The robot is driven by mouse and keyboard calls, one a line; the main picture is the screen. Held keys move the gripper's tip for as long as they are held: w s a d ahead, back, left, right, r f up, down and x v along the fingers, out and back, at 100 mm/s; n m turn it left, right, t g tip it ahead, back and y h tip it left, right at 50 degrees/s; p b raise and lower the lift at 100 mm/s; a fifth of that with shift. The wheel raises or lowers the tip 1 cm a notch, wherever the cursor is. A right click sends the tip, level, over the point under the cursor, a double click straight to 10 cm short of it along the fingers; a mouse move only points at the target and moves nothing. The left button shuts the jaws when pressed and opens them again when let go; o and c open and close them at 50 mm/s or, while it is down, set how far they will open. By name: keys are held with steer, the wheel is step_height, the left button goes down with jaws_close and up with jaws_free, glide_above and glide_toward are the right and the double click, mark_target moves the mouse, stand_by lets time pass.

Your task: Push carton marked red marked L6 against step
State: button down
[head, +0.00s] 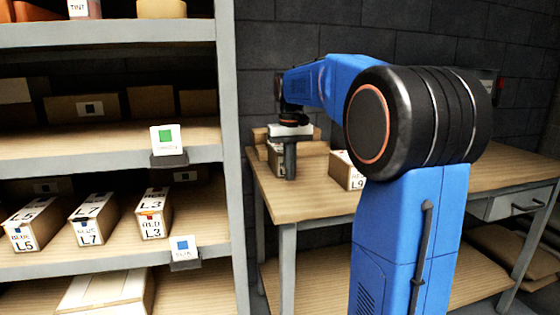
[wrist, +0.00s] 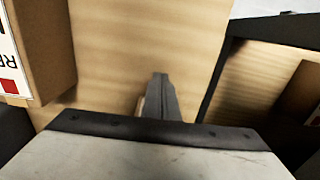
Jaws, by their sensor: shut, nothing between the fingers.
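My gripper (head: 291,172) is shut and empty, pointing down at the left end of the workbench. A carton (head: 276,158) with a white label stands just behind and left of the fingers; they partly hide it and its code is unreadable. A low wooden piece, apparently the step (head: 312,149), lies behind it, partly covered by the gripper. In the wrist view my closed fingers (wrist: 160,95) are over the wooden top. A carton (wrist: 48,45) with a red square and a cut-off "RE" label is at the upper left; I cannot tell whether it is L6.
A carton marked L9 (head: 349,171) stands on the workbench (head: 420,185) right of my gripper. The shelf unit (head: 228,150) at left holds cartons L5 (head: 32,226), L7 (head: 93,221) and L3 (head: 153,215). The bench's right part looks mostly clear.

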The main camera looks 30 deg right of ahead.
steer(key=shift+w+d, duration=0.25)
steer(key=shift+w, duration=0.55)
steer(key=shift+w+d, duration=0.2)
steer(key=shift+w, duration=0.6)
steer(key=shift+s, duration=0.2)
steer(key=shift+s+a, duration=0.25)
steer(key=shift+s, duration=0.4)
steer(key=shift+s+a, duration=0.2)
steer(key=shift+s, duration=0.45)
step_height(320, 180, up, 9)
stand_by(0.9)
stand_by(0.4)
